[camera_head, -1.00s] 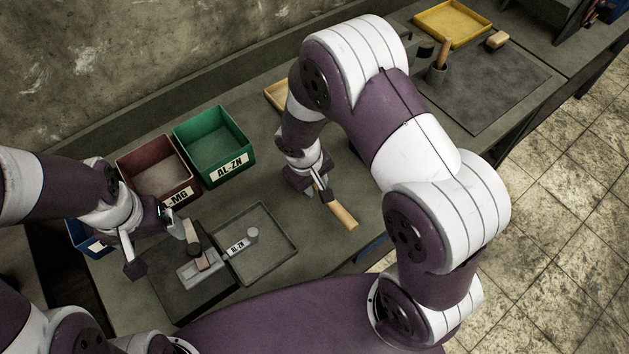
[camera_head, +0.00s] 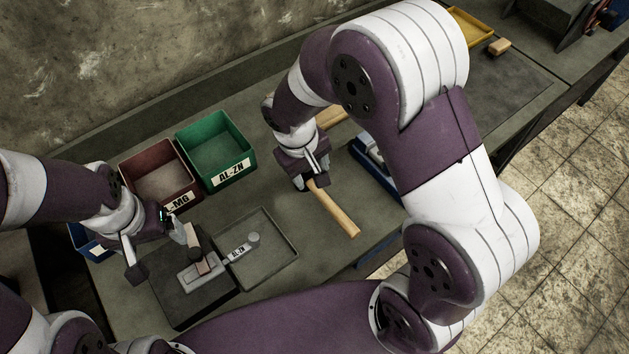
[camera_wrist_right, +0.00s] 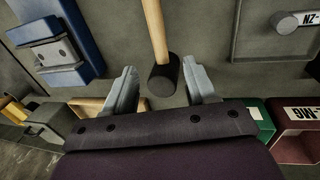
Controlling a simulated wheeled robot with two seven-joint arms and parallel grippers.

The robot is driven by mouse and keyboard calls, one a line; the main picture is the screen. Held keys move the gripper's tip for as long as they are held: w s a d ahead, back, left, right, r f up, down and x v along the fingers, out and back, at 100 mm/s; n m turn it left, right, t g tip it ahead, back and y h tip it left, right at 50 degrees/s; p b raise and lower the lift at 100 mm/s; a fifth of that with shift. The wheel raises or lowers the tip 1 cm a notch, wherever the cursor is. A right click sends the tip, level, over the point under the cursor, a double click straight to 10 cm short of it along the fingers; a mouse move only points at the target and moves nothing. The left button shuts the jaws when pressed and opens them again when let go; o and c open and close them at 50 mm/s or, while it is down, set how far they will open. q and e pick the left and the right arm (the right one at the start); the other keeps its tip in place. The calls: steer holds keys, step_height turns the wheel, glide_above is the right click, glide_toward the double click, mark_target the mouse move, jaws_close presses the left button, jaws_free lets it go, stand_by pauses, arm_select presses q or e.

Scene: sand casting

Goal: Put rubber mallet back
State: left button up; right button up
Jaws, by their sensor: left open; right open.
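The rubber mallet, with a pale wooden handle (camera_head: 336,212) and a dark head, lies on the bench. In the head view its head is partly hidden by my right gripper (camera_head: 311,178). In the right wrist view the black mallet head (camera_wrist_right: 164,80) shows between the spread fingers of my right gripper (camera_wrist_right: 163,88), with gaps on both sides. The handle points away from the gripper. My left gripper (camera_head: 157,251) is open, beside a brown block with a dark top (camera_head: 203,263) on a grey metal piece.
A wooden tray (camera_head: 332,117) lies behind my right gripper. A blue tray (camera_head: 374,181) holding a grey part is right of the mallet. Green (camera_head: 212,150) and dark red (camera_head: 155,176) bins stand at the back left. A shallow grey tray (camera_head: 281,261) lies left of the mallet.

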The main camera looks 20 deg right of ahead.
steer(key=s+d+r+m+y, duration=0.2)
steer(key=s+d+r+m, duration=0.1)
steer(key=s+d, duration=0.3)
steer(key=shift+s+r+m+t, duration=0.35)
steer(key=shift+s+r, duration=0.2)
steer(key=shift+s, duration=0.7)
steer(key=shift+s, duration=0.1)
